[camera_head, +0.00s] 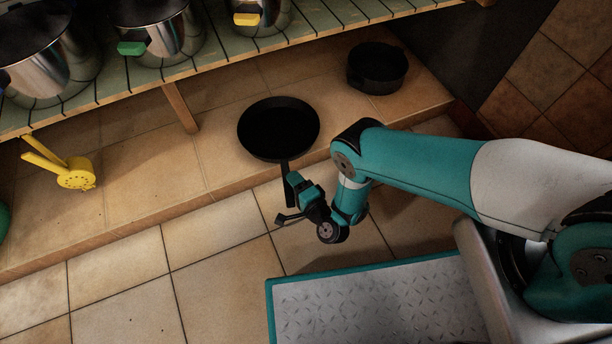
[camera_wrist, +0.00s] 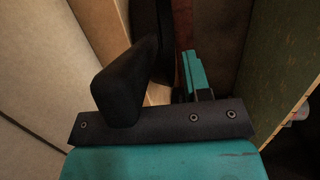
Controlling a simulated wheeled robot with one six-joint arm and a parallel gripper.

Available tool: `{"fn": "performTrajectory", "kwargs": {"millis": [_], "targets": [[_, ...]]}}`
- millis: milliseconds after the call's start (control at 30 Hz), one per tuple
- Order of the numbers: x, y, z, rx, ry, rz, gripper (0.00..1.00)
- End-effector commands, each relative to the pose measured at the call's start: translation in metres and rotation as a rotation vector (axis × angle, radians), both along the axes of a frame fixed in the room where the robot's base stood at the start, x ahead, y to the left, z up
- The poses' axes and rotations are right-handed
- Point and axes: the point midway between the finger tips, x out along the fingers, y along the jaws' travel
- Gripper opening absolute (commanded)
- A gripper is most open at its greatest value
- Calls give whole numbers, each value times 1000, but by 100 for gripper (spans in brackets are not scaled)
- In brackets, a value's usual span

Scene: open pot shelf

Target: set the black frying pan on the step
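The black frying pan (camera_head: 278,130) is round and looks level over the front part of the tiled step (camera_head: 130,200). I cannot tell for sure whether its base touches the step. Its handle points toward the front edge and my gripper. My gripper (camera_head: 288,203) is at the handle's end, with its fingers spread apart. In the wrist view, my gripper (camera_wrist: 165,85) shows a black finger at left and a teal one at right. The dark pan handle (camera_wrist: 163,35) shows between and beyond them. A light gap shows between the fingers.
A black pot (camera_head: 377,70) stands on the step at the back right. A yellow strainer-like tool (camera_head: 75,176) is at left. Steel pots stand on the green slatted shelf (camera_head: 195,65) above, held by a wooden post (camera_head: 181,107). Clear step lies left of the pan.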

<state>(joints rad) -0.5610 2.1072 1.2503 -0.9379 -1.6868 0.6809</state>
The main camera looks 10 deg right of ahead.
Motion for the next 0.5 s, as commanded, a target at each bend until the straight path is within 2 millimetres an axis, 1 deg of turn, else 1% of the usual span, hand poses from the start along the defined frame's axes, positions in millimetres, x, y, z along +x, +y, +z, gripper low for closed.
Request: {"fn": "performTrajectory", "kwargs": {"millis": [33,133,400,500], "targets": [[-3,-1,3,-1,1,-2,42],[-5,-3,2,-2,-1,-5,42],[-6,-4,1,-2,-1,-6,42],[-5,-4,1,-2,-1,-6,67]]}}
